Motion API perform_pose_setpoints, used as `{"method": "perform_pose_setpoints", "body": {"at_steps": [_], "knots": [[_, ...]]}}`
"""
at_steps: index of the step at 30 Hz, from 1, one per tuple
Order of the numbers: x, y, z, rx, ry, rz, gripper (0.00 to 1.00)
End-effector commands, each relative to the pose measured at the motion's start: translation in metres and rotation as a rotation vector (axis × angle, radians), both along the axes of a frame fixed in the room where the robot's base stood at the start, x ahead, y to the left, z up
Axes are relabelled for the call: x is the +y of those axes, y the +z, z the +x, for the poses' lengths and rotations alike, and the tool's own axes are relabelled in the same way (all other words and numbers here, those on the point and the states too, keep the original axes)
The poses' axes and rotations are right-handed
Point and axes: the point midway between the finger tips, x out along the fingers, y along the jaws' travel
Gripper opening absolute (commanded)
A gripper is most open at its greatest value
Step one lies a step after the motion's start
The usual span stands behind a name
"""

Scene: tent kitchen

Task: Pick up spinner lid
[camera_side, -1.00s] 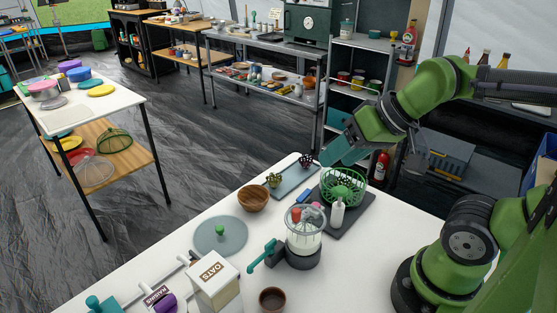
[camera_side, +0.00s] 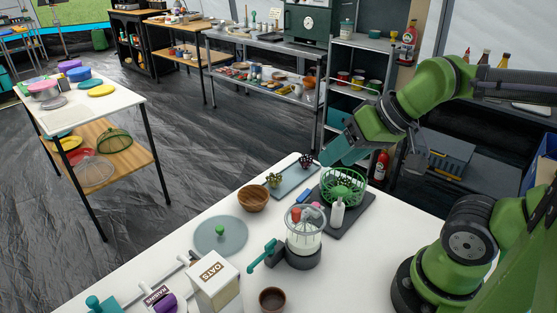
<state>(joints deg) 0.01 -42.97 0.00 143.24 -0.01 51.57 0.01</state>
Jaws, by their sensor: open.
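The spinner lid (camera_side: 221,236) appears to be the flat grey round disc with a green knob in its middle. It lies on the white table, left of the middle of the view, with nothing on top of it. My gripper (camera_side: 328,160) is teal and hangs at the far end of the table, above and behind the green basket (camera_side: 343,188), well to the right of and beyond the lid. It is open; I see nothing held in it. The fingertips are small and partly unclear at this distance.
A clear container with a teal handle (camera_side: 304,232) stands right of the lid. A wooden bowl (camera_side: 253,198) is behind it and an oats box (camera_side: 214,281) in front. A white bottle (camera_side: 337,214) stands by the basket. A blue-grey tray (camera_side: 291,182) lies farther back.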

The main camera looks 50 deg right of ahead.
Motion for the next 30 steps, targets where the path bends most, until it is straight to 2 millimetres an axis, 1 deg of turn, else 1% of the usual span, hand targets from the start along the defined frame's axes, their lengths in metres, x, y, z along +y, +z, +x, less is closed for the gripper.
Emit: {"method": "perform_pose_setpoints", "body": {"at_steps": [17,20,23,26,30], "knots": [[0.001,-0.001,0.000,0.002,0.006,0.000,0.53],[0.006,-0.011,0.002,0.048,0.026,0.000,0.53],[0.014,-0.016,0.017,0.104,0.062,-0.007,0.53],[0.026,-0.017,0.042,0.178,0.101,-0.020,0.53],[0.045,-0.021,0.083,0.287,0.138,-0.043,0.53]]}}
